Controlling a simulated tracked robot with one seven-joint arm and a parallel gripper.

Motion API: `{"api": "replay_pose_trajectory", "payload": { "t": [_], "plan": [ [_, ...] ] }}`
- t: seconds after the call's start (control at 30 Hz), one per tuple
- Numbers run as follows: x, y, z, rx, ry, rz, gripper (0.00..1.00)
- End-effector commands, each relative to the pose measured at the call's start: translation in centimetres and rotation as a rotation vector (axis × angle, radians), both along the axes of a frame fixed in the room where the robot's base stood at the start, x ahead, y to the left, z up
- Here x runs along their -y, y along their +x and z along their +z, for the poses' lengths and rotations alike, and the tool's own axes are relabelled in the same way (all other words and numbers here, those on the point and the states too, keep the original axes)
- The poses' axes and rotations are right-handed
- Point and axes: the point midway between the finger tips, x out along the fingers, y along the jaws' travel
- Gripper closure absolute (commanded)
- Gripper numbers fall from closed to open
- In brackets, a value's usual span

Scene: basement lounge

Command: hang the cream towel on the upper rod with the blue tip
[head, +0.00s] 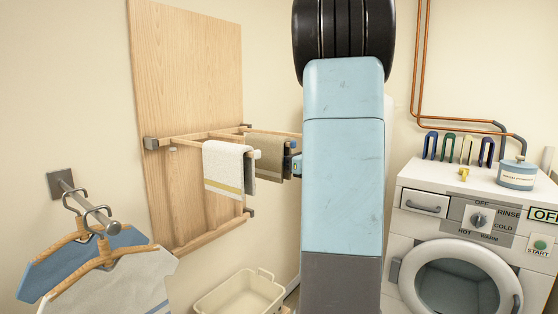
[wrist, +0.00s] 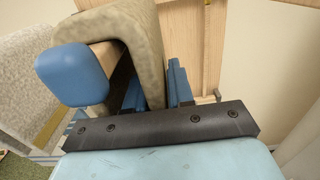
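The cream towel (wrist: 146,42), beige and thick, is draped over a wooden rod with a blue tip (wrist: 72,75) in the wrist view. In the head view the towel (head: 268,147) hangs at the right of the rack, and the blue tip (head: 292,144) sticks out beside it. My gripper (wrist: 157,88) has one blue finger inside the fold and one outside. The fingers are close together on the towel's near hanging side. In the head view my gripper (head: 296,165) is partly hidden by my arm.
The wooden back panel (head: 195,70) stands behind. A cream basket (head: 235,296) is below, shirts on hangers (head: 110,285) are at left, a washer (head: 455,235) at right.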

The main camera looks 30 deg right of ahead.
Motion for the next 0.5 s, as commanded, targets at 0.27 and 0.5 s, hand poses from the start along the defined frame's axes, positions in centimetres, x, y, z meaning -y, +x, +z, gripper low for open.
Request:
{"api": "replay_pose_trajectory", "payload": {
  "t": [0.27, 0.5],
  "plan": [
    [0.0, 0.0, 0.0, 0.0, 0.0, 0.0, 0.53],
    [0.05, -0.1, -0.03, -0.001, 0.0, 0.0, 0.53]
  ]
}}
